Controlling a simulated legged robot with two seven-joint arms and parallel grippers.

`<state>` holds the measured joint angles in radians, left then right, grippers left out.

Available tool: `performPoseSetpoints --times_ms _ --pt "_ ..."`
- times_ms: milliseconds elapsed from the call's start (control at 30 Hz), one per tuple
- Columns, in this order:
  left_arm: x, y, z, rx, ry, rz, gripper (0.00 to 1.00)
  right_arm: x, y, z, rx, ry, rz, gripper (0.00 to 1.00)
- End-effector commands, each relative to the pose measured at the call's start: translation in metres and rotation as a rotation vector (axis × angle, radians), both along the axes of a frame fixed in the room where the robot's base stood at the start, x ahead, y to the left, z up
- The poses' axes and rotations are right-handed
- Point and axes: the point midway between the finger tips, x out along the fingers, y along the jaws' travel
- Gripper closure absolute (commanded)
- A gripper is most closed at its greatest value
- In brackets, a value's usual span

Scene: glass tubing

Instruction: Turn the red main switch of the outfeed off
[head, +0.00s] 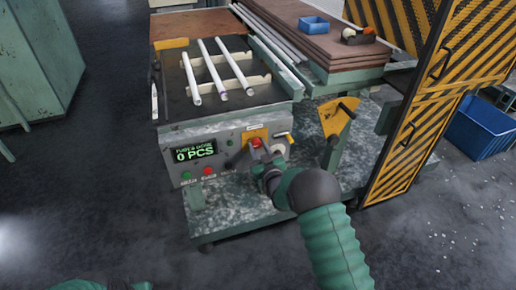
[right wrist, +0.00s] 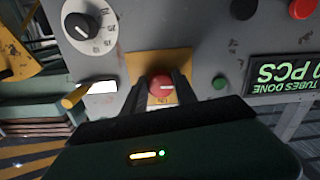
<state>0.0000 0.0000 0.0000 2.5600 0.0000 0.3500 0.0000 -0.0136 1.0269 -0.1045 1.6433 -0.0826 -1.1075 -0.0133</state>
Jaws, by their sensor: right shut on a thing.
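The red main switch (head: 256,142) sits on a yellow plate on the front panel of the outfeed machine. In the right wrist view the red switch knob (right wrist: 161,87) is between the two dark fingers of my right gripper (right wrist: 161,92). A pale mark shows on the knob's face. In the head view my right gripper (head: 262,155) reaches the panel from the front and partly covers the switch. It is shut on the knob. My left gripper does not show clearly; only a bit of green sleeve is at the bottom left edge.
The panel (head: 236,160) also has a display (head: 194,152) reading 0 PCS, a green button (head: 186,175), a red button (head: 208,171) and a dial (right wrist: 90,20). Glass tubes (head: 213,70) lie on top. A striped yellow-black door (head: 440,90) stands to the right.

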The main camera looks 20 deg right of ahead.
Motion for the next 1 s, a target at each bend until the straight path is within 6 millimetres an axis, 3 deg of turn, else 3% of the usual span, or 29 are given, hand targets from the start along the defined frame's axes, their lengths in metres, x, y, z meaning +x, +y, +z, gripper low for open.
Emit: performPoseSetpoints --times_ms 33,200,567,667,1000 --pt "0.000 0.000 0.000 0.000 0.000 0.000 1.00 0.000 0.000 -0.001 0.001 0.002 0.001 0.65" --pt "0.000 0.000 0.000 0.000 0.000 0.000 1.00 0.000 0.000 -0.001 0.001 0.002 0.001 0.44" --pt "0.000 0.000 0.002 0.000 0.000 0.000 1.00 -0.006 0.000 0.000 0.002 0.003 0.001 0.44" --pt "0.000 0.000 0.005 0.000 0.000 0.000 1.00 -0.022 -0.001 0.000 0.002 0.005 0.000 0.44" --pt "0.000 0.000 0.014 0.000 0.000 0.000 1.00 -0.120 -0.005 -0.001 0.002 0.007 -0.001 0.44"
